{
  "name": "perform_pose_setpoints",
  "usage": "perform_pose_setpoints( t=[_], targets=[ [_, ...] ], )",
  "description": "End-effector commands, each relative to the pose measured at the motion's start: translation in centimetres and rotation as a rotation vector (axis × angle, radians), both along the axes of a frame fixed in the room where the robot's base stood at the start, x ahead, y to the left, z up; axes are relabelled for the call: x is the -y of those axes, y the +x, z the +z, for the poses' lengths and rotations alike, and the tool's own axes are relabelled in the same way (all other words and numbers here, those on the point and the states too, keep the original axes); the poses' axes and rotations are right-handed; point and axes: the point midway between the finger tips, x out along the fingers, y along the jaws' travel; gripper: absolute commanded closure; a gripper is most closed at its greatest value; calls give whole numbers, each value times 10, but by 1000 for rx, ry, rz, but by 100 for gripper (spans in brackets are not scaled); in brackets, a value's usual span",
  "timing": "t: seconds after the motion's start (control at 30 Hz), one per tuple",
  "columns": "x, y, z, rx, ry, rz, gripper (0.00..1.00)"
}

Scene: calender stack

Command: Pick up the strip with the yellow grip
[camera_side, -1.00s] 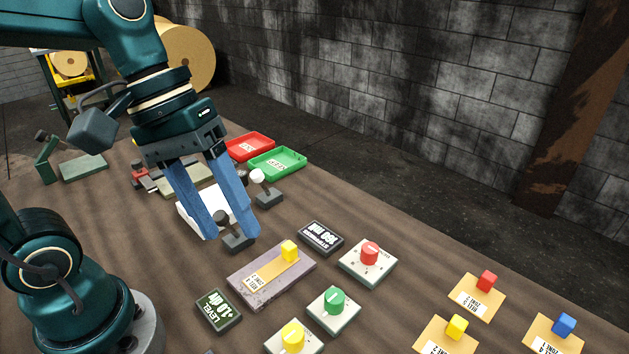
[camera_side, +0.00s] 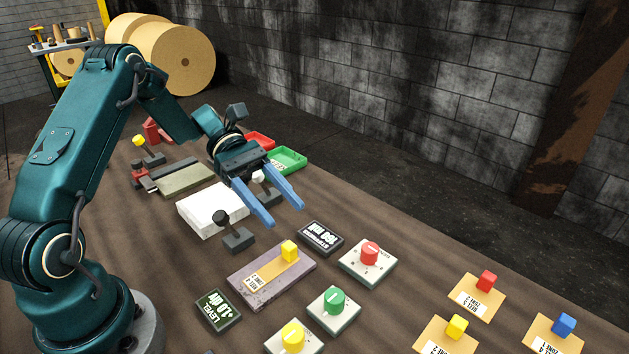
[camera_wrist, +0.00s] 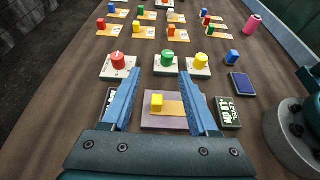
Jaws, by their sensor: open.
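A tan strip (camera_side: 265,273) with a yellow block grip (camera_side: 289,251) lies on a grey slab (camera_side: 288,284) in the side view. In the wrist view the strip (camera_wrist: 172,108) and its yellow grip (camera_wrist: 157,101) show between my fingers, nearer the palm than the tips. Another tan strip with a yellow grip (camera_side: 457,327) lies at the lower right of the side view. My gripper (camera_side: 285,213) is open and empty, its blue fingers slanting down to the right, apart from the slab. In the wrist view my gripper (camera_wrist: 159,74) spans the slab's width.
Red (camera_side: 370,253), green (camera_side: 334,300) and yellow (camera_side: 293,336) knobs stand on pale plates right of the slab. A black-knobbed lever (camera_side: 236,235) stands behind it. Two displays (camera_side: 218,311) (camera_side: 320,238) flank it. More strips with coloured grips (camera_side: 487,284) lie farther right.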

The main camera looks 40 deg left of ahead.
Motion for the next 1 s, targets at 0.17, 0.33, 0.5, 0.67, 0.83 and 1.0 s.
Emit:
perform_pose_setpoints(
  t=[0.17,0.33,0.5,0.67,0.83,1.0],
  targets=[
    [-2,-1,-22,-8,-5,10,40],
    [-2,-1,-38,-5,-3,8,40],
    [-2,-1,-51,-7,-3,7,40],
    [1,-1,-73,-8,-4,4,40],
    [22,-1,-80,-5,-3,3,40],
    [26,-1,-82,-5,0,7,40]
  ],
)
